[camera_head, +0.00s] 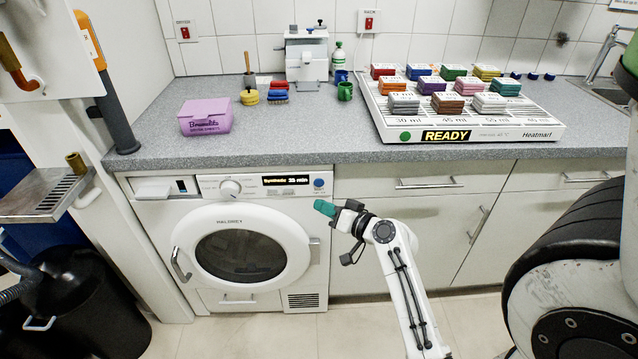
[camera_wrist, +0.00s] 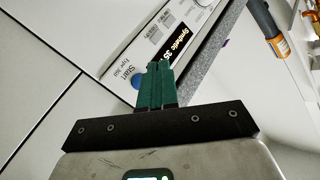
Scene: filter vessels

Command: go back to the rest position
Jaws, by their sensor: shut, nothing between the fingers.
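My gripper (camera_head: 326,208) is in front of the cabinet just right of the washing machine, below the counter edge. Its green fingers are shut with nothing between them. In the wrist view the closed fingers (camera_wrist: 156,84) point towards the machine's control panel, overlapping it in the picture next to the blue start button (camera_wrist: 137,78). I cannot tell the exact gap to the panel.
The washing machine (camera_head: 245,188) has its door closed. Above it, the grey counter (camera_head: 290,145) holds a purple box (camera_head: 206,116) and a white heating tray (camera_head: 470,132) reading READY with several coloured blocks. A black bin (camera_head: 90,300) stands at lower left.

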